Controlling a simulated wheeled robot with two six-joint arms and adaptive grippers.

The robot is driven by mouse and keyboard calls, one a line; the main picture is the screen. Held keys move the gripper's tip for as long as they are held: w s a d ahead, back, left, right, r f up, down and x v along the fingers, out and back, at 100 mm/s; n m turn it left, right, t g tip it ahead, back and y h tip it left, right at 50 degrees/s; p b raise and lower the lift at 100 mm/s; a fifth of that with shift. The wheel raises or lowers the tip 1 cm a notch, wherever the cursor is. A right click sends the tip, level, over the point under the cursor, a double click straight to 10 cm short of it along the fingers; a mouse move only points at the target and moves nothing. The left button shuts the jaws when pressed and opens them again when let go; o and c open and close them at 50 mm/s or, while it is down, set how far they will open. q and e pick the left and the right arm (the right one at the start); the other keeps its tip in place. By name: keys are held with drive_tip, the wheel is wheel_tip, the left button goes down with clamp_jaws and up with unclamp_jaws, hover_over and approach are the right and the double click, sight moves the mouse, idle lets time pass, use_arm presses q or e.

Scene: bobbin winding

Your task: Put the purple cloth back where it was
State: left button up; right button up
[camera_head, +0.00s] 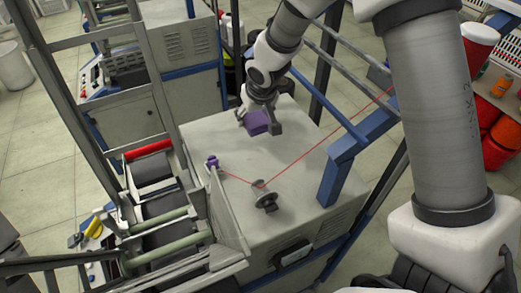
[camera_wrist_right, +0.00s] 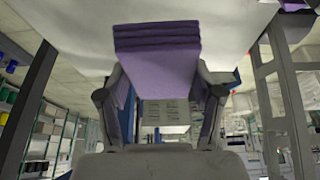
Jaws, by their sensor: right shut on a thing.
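The purple cloth (camera_head: 256,124) is a folded block over the far part of the grey machine top (camera_head: 225,128). My right gripper (camera_head: 259,121) points down with its fingers on either side of the cloth, shut on it. In the right wrist view the cloth (camera_wrist_right: 157,48) shows its stacked folds between the two fingers, with the pale top close beyond it. I cannot tell whether the cloth touches the top. My left gripper is not in view.
A metal spool (camera_head: 264,194) stands on the machine top nearer the front, with a red thread (camera_head: 315,145) running past it. A small purple part (camera_head: 212,162) sits at the left edge. A blue frame (camera_head: 345,160) borders the right side. The top between spool and cloth is clear.

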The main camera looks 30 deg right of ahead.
drive_tip(key=d+f, duration=0.1)
drive_tip(key=d+f+b, duration=0.1)
drive_tip(key=f, duration=0.1)
drive_tip(key=shift+s+d+b, duration=0.3)
drive_tip(key=shift+s+d, duration=0.05)
drive_tip(key=b, duration=0.3)
hover_over(259, 145)
drive_tip(key=s, duration=0.1)
drive_tip(key=f, duration=0.2)
drive_tip(key=a+f, duration=0.1)
drive_tip(key=f, duration=0.2)
drive_tip(key=f+b, duration=0.2)
drive_tip(key=shift+d, duration=0.5)
drive_tip(key=shift+r, duration=0.1)
drive_tip(key=shift+a+f+b, duration=0.2)
drive_tip(key=shift+a+b, duration=0.05)
drive_tip(key=shift+b, duration=0.05)
drive_tip(key=o, duration=1.2)
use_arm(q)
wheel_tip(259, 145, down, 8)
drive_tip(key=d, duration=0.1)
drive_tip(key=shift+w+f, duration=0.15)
use_arm(e)
drive_tip(key=shift+d, duration=0.2)
